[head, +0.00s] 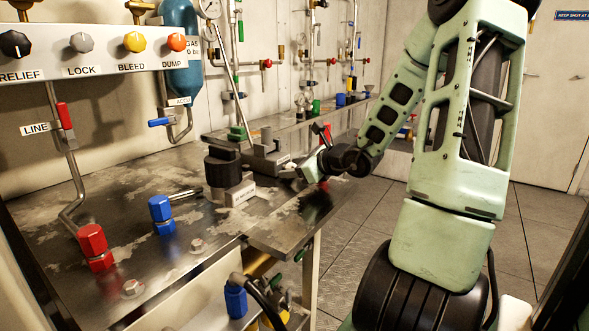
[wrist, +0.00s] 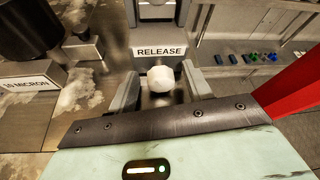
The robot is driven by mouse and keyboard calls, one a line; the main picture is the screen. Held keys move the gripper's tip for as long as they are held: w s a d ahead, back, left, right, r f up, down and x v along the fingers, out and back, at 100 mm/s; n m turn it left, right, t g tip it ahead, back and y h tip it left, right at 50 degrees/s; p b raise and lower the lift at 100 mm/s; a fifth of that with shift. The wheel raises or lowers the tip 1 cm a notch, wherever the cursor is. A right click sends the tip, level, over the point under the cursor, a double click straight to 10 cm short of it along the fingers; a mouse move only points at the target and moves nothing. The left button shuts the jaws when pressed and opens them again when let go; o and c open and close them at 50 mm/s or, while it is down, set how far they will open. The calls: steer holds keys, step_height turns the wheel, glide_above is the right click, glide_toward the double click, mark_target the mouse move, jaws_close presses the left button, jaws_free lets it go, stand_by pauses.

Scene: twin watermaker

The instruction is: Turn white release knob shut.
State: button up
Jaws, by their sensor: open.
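The white release knob (wrist: 161,79) shows in the wrist view, below a plate labelled RELEASE (wrist: 160,51). My gripper (wrist: 160,74) is open, with one grey finger at the left of the knob and the other at its right. Narrow gaps seem to remain on both sides, and I cannot tell whether either finger touches it. In the head view my gripper (head: 305,170) is at the far right part of the metal bench; the knob cannot be made out there.
A black cylindrical filter housing (head: 222,165) stands left of my gripper on the bench (head: 115,200). A red part (wrist: 292,88) runs close at the right in the wrist view. Red (head: 94,245) and blue (head: 161,212) fittings stand nearer. The floor at right is open.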

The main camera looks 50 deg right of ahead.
steer(key=shift+c, duration=0.3)
steer(key=c, duration=0.9)
steer(key=shift+r+p, duration=0.2)
steer(key=shift+p, duration=0.4)
steer(key=shift+r+m+p, duration=0.1)
steer(key=shift+m+p, duration=0.2)
steer(key=shift+p, duration=0.15)
steer(key=m+y+p, duration=0.1)
steer(key=p, duration=0.2)
steer(key=shift+d+r+p, duration=0.1)
steer(key=shift+p, duration=0.25)
steer(key=m+y+p, duration=0.1)
steer(key=p, duration=0.2)
steer(key=shift+d+m, duration=0.1)
steer(key=shift+m, duration=0.2)
steer(key=shift+f+m+y+p, duration=0.25)
steer(key=shift+m+y+p, duration=0.05)
steer(key=shift+p, duration=0.6)
steer(key=shift+f, duration=0.15)
